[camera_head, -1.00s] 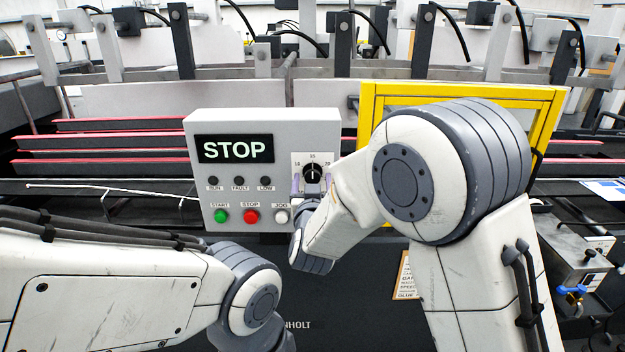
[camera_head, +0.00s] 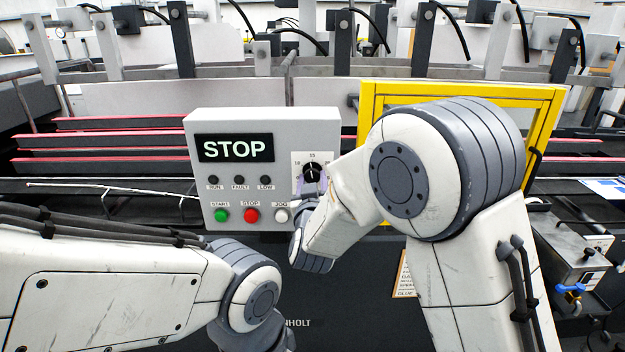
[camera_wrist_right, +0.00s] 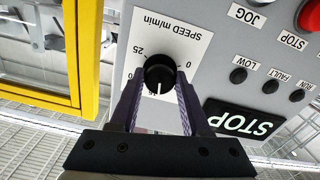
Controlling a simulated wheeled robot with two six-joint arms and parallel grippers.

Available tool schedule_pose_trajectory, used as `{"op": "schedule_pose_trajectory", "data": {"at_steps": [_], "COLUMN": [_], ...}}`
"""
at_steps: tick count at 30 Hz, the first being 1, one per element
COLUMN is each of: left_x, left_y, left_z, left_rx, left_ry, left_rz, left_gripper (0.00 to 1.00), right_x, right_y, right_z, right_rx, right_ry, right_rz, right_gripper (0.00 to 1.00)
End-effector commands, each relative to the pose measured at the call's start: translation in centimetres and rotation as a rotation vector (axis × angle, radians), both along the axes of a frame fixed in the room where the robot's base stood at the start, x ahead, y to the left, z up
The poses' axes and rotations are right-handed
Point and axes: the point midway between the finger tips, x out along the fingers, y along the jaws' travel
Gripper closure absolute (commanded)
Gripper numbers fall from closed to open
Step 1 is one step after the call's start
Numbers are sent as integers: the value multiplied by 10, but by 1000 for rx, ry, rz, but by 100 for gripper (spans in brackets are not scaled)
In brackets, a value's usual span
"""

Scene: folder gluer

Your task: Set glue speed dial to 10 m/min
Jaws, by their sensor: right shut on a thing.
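The black speed dial (camera_head: 312,170) sits on a white scale plate at the right of the grey control box. Its scale reads 10, 15 and 20 in the head view, and its white mark points up, close to 15. The dial also shows in the right wrist view (camera_wrist_right: 160,74), upside down, with SPEED m/min above it. My right gripper (camera_wrist_right: 159,84) is shut on the dial, one purple-grey finger on each side. In the head view its fingers (camera_head: 312,184) show just below the dial. My left arm enters at the left, but its gripper is out of view.
The grey control box (camera_head: 225,118) has a lit STOP display (camera_head: 235,149). Below are three dark lamps, a green START button (camera_head: 221,215), a red STOP button (camera_head: 251,216) and a white JOG button (camera_head: 281,215). A yellow frame (camera_head: 460,90) stands just right of the box.

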Motion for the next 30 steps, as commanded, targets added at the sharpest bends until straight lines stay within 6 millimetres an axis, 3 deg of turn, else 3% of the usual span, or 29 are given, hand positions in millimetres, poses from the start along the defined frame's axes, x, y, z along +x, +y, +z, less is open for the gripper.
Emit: {"op": "schedule_pose_trajectory", "data": {"at_steps": [18,30], "left_x": [0,0], "left_y": [0,0], "left_z": [22,31], "left_rx": [0,0], "left_ry": [0,0], "left_rz": [0,0], "left_gripper": [50,50], "right_x": [0,0], "right_y": [-1,-1], "right_z": [2,2], "right_rx": [-564,-796], "right_ry": [0,0], "right_rz": [1,1], "right_gripper": [100,100]}}
